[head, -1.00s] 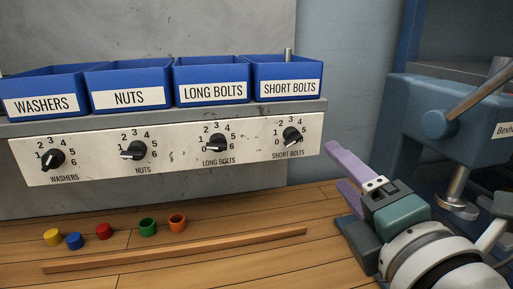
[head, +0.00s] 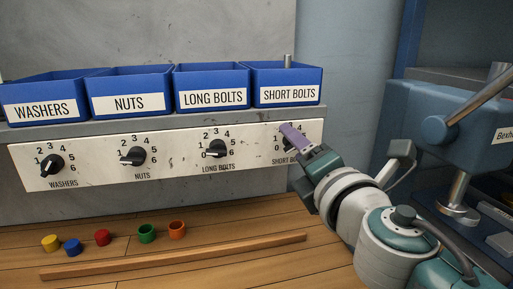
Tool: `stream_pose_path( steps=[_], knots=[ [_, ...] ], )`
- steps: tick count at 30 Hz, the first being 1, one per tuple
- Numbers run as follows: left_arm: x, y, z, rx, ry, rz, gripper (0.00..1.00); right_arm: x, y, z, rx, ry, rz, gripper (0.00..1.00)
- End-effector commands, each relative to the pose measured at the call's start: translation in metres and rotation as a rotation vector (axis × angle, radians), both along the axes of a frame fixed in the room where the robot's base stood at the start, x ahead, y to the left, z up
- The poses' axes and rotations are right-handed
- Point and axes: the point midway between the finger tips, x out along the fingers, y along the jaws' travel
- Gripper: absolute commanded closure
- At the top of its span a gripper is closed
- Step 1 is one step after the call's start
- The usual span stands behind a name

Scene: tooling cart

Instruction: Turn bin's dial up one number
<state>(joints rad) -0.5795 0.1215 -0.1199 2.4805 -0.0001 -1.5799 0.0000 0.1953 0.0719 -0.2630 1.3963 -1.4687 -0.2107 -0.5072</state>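A pale panel (head: 180,161) carries dials with black knobs for washers (head: 52,164), nuts (head: 133,157), long bolts (head: 216,149) and short bolts (head: 314,131). Blue bins labelled washers (head: 14,92), nuts (head: 105,82), long bolts (head: 185,79) and short bolts (head: 265,76) stand above. My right gripper (head: 291,134) is in front of the short-bolts dial, its purple finger covering much of that dial. Only one finger shows clearly, so its opening and any contact are unclear. The covered dial's setting cannot be read. My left gripper is out of view.
Yellow (head: 49,243), blue (head: 72,247), red (head: 102,237), green (head: 147,233) and orange (head: 177,229) small pieces lie on the wooden bench. A wooden strip (head: 180,256) lies in front of them. A blue vise-like machine (head: 450,120) stands at the right.

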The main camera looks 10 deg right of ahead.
Motion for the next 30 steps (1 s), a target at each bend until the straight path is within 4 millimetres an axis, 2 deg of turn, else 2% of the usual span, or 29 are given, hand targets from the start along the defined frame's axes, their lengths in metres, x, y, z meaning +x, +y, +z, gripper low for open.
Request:
stream_pose_path(
  steps=[4, 21, 30],
  knots=[
    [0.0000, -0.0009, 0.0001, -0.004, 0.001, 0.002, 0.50, -0.0002, 0.0000, 0.0000, 0.001, 0.000, 0.000, 0.37],
    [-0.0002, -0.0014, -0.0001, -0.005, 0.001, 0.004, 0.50, -0.0005, 0.0000, 0.0000, 0.001, 0.000, 0.000, 1.00],
    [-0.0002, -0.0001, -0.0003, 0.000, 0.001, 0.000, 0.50, -0.0005, 0.0000, 0.0000, 0.003, 0.000, 0.000, 1.00]
  ],
)
